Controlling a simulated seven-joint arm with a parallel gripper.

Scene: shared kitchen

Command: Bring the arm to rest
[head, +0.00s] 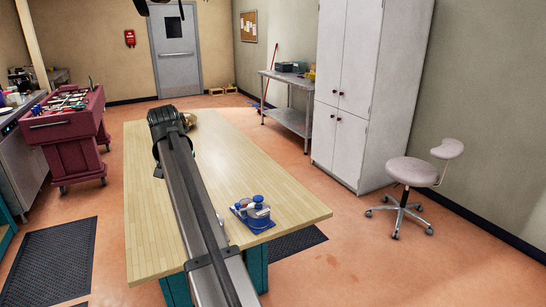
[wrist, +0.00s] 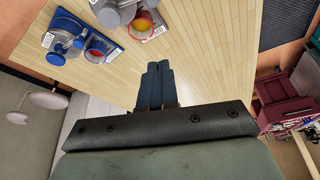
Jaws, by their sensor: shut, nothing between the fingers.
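My gripper (wrist: 160,68) shows in the wrist view with its two dark blue fingers together and nothing between them. It is over the wooden tabletop (wrist: 195,55), apart from the things on it. In the head view my arm stretches along the table (head: 255,170) from the front edge towards the far end, and its links largely hide the gripper there.
A blue tray set (head: 252,212) with small containers stands near the table's front right; it also shows in the wrist view (wrist: 80,38). A grey set (wrist: 130,14) is beside it. A maroon cart (head: 75,130), white cabinet (head: 345,90) and stool (head: 412,172) stand around the table.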

